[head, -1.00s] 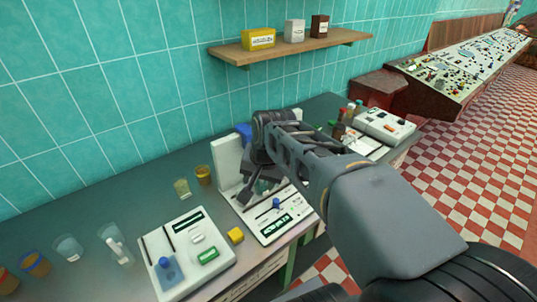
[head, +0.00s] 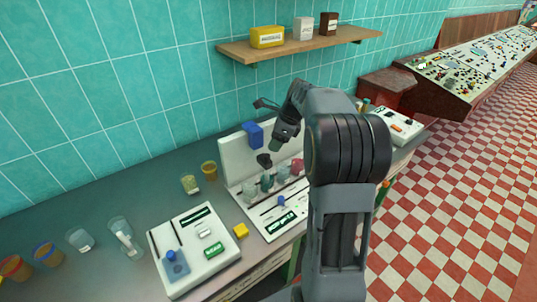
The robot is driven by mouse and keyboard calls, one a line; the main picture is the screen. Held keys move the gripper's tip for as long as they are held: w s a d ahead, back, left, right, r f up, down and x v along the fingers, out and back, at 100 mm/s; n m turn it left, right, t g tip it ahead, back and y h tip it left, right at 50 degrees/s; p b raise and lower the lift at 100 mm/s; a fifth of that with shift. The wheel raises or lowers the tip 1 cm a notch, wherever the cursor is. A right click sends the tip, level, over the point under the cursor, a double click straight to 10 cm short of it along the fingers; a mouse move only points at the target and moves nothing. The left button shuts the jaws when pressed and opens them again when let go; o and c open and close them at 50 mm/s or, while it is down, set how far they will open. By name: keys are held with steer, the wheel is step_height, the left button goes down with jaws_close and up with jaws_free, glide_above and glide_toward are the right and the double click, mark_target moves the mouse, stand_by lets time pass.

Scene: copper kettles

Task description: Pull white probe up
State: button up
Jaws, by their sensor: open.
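A white bench instrument (head: 235,157) has an upright back panel with a blue block (head: 253,134) on it and several small flasks (head: 283,173) along its base. My gripper (head: 270,153) is open and points down in front of the panel, just above the flasks. A dark piece (head: 265,160) shows at or just below its fingertips; I cannot tell whether they touch. I cannot pick out the white probe with certainty. A white stick-like piece (head: 124,240) leans in a clear glass at the left, apart from my gripper.
A second white instrument (head: 190,273) with a blue knob and a small yellow block (head: 241,230) lie in front. Several cups stand at the left. A wooden shelf (head: 300,45) with three boxes hangs above.

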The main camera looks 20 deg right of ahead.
mark_target(267, 155)
steer(key=x, duration=0.7)
steer(key=shift+f, duration=0.15)
jaws_close()
stand_by(0.3)
